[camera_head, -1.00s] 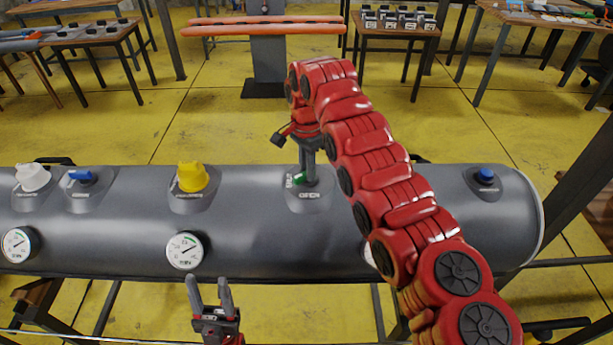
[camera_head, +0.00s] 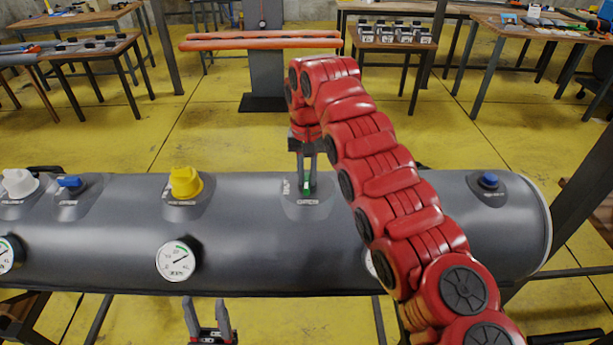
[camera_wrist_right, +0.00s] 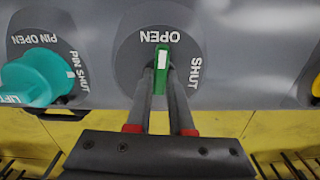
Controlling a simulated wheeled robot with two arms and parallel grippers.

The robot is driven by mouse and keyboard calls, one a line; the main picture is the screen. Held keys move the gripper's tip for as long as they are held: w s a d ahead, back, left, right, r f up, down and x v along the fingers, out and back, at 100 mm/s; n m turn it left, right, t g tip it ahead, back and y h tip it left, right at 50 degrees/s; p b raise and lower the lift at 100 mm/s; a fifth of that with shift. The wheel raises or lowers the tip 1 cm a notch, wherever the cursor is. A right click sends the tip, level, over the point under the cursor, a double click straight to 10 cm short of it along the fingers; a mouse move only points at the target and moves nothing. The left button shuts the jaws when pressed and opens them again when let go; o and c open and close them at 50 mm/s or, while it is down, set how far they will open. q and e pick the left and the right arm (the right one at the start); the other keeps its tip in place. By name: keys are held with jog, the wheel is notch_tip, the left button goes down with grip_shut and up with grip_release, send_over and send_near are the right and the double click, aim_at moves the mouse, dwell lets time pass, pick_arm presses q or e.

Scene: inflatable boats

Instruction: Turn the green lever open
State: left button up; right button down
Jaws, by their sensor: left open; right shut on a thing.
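The green lever (camera_head: 307,188) sits on a round plate on top of the grey tank (camera_head: 250,235). In the right wrist view the green lever (camera_wrist_right: 162,58) stands between the two fingers, its white mark lined up with the word OPEN; SHUT is printed to the right. My right gripper (camera_head: 308,182) reaches down from above and is shut on the lever; it also shows in the right wrist view (camera_wrist_right: 163,75). My left gripper (camera_head: 208,308) is open and empty, low in front of the tank.
A yellow knob (camera_head: 185,182) and a blue knob (camera_head: 70,182) stand left of the lever, and another blue knob (camera_head: 488,180) to its right. A gauge (camera_head: 178,261) is on the tank's front. Tables with parts (camera_head: 395,38) stand behind on the yellow floor.

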aim_at(306, 178)
jog(key=shift+r+n, duration=0.1)
jog(key=shift+n, duration=0.5)
jog(key=c, duration=0.8)
grip_release()
notch_tip(306, 178, up, 7)
jog(key=p, duration=0.3)
jog(key=shift+a+f, duration=0.15)
jog(key=shift+f, duration=0.05)
notch_tip(306, 178, up, 11)
jog(key=p, duration=1)
jog(key=shift+d+p, duration=0.2)
jog(key=shift+p, duration=0.2)
jog(key=shift+f, duration=0.25)
